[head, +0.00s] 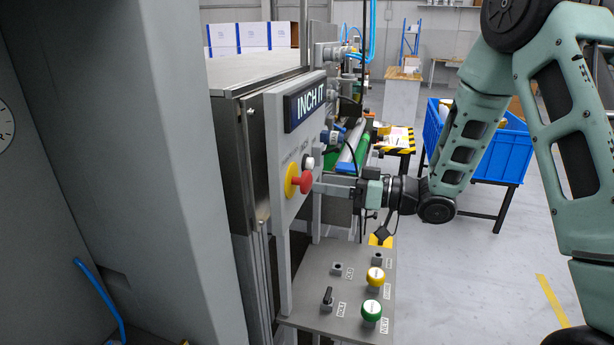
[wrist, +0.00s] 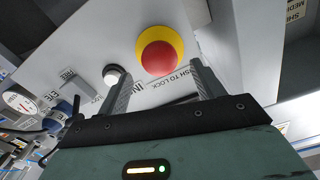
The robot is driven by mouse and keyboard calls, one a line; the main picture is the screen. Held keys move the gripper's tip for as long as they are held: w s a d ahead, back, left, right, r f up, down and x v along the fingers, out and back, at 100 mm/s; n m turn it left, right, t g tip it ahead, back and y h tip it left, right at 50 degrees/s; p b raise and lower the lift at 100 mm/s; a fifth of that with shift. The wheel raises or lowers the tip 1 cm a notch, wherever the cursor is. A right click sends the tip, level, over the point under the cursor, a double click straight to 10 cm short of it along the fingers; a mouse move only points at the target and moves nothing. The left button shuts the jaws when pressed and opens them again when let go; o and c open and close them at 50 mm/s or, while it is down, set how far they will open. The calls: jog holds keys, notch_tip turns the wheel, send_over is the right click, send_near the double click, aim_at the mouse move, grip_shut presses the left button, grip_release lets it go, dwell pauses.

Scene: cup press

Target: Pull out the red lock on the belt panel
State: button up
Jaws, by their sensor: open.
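The red lock (head: 305,182) is a round mushroom knob on a yellow base (head: 290,180), on the grey panel under the "INCH IT" sign (head: 305,102). In the wrist view the red knob (wrist: 159,58) sits ahead, in line with the gap between my fingers, on its yellow ring (wrist: 144,40). My gripper (head: 318,185) is open and empty, just right of the knob in the head view. In the wrist view my gripper (wrist: 162,70) has one finger on each side of the knob's line. I cannot tell whether the fingertips overlap the knob in depth.
A small white button (wrist: 112,74) sits beside the lock. A blue crate (head: 500,152) stands behind my arm. Open floor lies at right.

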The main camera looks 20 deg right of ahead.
aim_at(310, 182)
jog(key=shift+p+x, duration=0.45)
jog(key=shift+x, duration=2.25)
jog(key=shift+d, duration=0.1)
jog(key=c, duration=1.4)
jog(key=shift+v, duration=0.95)
jog(key=o, duration=1.4)
jog(key=shift+s, duration=0.1)
jog(key=b+v, duration=0.3)
jog(key=v, duration=1.4)
jog(key=shift+d+b, duration=0.2)
jog(key=shift+b, duration=0.15)
